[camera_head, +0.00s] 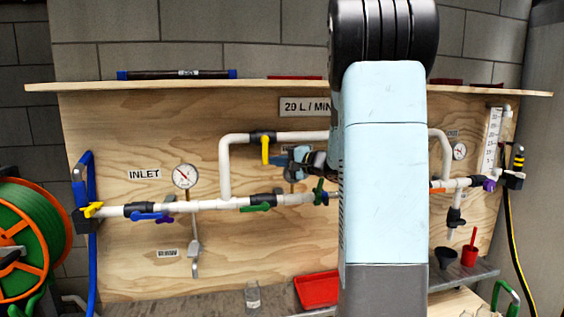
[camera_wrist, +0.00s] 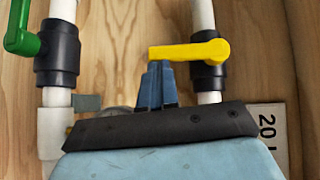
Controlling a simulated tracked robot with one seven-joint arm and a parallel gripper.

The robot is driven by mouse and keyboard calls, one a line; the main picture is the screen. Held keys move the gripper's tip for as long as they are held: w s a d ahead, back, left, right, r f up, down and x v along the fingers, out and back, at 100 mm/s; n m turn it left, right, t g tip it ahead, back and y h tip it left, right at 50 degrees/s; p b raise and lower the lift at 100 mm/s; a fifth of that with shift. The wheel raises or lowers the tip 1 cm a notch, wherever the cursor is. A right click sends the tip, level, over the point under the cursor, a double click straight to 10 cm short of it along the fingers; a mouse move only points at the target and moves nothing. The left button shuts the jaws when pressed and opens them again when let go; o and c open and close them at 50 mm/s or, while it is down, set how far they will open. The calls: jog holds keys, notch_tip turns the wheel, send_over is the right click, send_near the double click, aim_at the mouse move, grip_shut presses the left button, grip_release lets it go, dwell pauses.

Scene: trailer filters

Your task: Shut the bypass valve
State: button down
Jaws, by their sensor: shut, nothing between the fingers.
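The bypass valve has a black body (camera_wrist: 208,75) and a yellow lever (camera_wrist: 188,51). It sits on the raised white pipe loop, and its yellow lever (camera_head: 265,152) points down in the head view. The lever lies crosswise to its pipe. My gripper (camera_wrist: 157,66) is shut and empty. In the wrist view its blue fingertips are at the lever's free end, just below its edge; I cannot tell whether they touch. In the head view my gripper (camera_head: 298,164) is right of the lever, partly hidden by my arm.
Green lever (camera_wrist: 22,28) valves sit on the lower pipe; one green lever (camera_head: 255,208) lies along it, another (camera_head: 318,192) stands crosswise near my gripper. A gauge (camera_head: 185,176), a blue lever (camera_head: 147,216) and a yellow inlet lever (camera_head: 93,210) are left. A red tray (camera_head: 317,289) lies below.

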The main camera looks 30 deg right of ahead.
jog(key=d, duration=0.2)
jog(key=s+d, duration=0.1)
jog(key=d, duration=0.1)
jog(key=shift+f, duration=0.1)
jog(key=f+v, duration=0.1)
jog(key=v, duration=0.9)
jog(key=s+a+f+n+g, duration=0.1)
jog(key=s+a+n+g, duration=0.2)
jog(key=s+a+g, duration=0.5)
jog(key=s+a+n+g, duration=0.1)
jog(key=s+a+n, duration=0.25)
jog(key=a, duration=0.85)
jog(key=s+a+f+n+h, duration=0.1)
jog(key=s+n+h, duration=0.1)
jog(key=s+h, duration=0.2)
jog(key=s+a+f+n+h, duration=0.1)
jog(key=s+h, duration=0.3)
jog(key=s, duration=0.6)
jog(key=shift+s+a+f+n+h, duration=0.4)
jog(key=shift+f+n, duration=0.15)
jog(key=shift+n, duration=0.1)
